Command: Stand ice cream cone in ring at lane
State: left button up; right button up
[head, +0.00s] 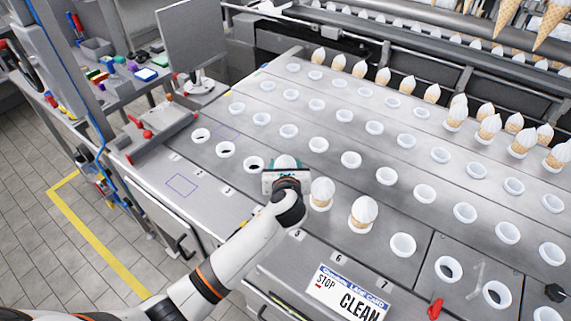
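My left gripper (287,180) is at the front row of white rings, at the lane left of the one marked 5. A white ice cream top (286,162) shows just beyond it, between its fingers. The gripper hides the cone below and any ring there, so I cannot tell whether the cone stands in a ring or whether the fingers are closed on it. To its right, one cone (322,192) and another cone (363,213) stand upright in the front row. To its left, a front-row ring (254,164) is empty. My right gripper is not in view.
Several empty rings (351,159) fill the middle of the metal table (330,235). Several upright cones (488,128) stand at the back and right. A "CLEAN" card (348,293) lies at the front. A red-handled fixture (148,132) is at the left edge.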

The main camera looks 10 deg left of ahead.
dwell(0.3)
pick_arm(q)
jog(key=o, duration=0.8)
jog(key=shift+f, duration=0.1)
jog(key=shift+o, duration=0.2)
jog(key=v, duration=1.2)
jog(key=shift+b, duration=0.3)
